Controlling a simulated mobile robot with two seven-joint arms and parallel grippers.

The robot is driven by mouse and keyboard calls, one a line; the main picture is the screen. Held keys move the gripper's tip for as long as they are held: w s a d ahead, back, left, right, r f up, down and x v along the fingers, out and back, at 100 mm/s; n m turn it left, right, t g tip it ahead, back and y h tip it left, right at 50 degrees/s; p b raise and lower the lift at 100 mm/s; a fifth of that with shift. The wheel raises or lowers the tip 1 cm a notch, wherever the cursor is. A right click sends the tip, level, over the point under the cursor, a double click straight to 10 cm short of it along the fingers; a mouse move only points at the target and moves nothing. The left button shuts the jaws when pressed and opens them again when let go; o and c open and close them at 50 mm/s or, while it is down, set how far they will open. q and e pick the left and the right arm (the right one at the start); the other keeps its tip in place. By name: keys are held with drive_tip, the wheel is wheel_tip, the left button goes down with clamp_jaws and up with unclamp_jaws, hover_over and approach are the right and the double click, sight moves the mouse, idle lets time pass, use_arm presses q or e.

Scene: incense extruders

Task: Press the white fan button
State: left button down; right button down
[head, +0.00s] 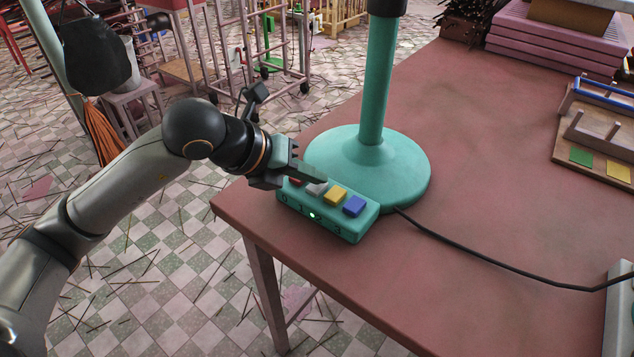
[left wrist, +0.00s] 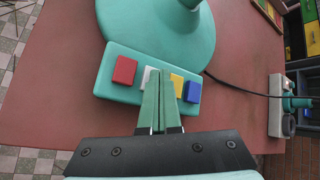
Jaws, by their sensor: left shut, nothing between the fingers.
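The teal fan base (head: 365,165) stands on the table with a teal button panel at its front edge. In the head view the panel carries a red button (head: 295,182), a white button (head: 316,188), a yellow button (head: 335,194) and a blue button (head: 354,206). My left gripper (head: 323,180) is shut and empty, its tips over the white button. In the left wrist view the shut fingers (left wrist: 160,72) partly cover the white button (left wrist: 149,75), with the yellow button (left wrist: 176,84) just right. Whether the tips touch the white button I cannot tell. My right gripper is out of view.
A small green light (head: 312,216) glows on the panel's front. A black cable (head: 500,265) runs right across the red table (head: 480,190). A wooden rack (head: 597,140) and pink stacked boards (head: 550,45) stand at the right and back. The table middle is clear.

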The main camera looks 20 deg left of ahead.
sight(312, 189)
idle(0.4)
use_arm(q)
drive_tip(key=shift+r+p, duration=0.55)
drive_tip(key=shift+r, duration=0.25)
drive_tip(key=shift+r, duration=0.1)
wheel_tip(312, 189, up, 5)
drive_tip(key=p, duration=0.3)
drive_tip(key=shift+p, duration=0.3)
idle(0.4)
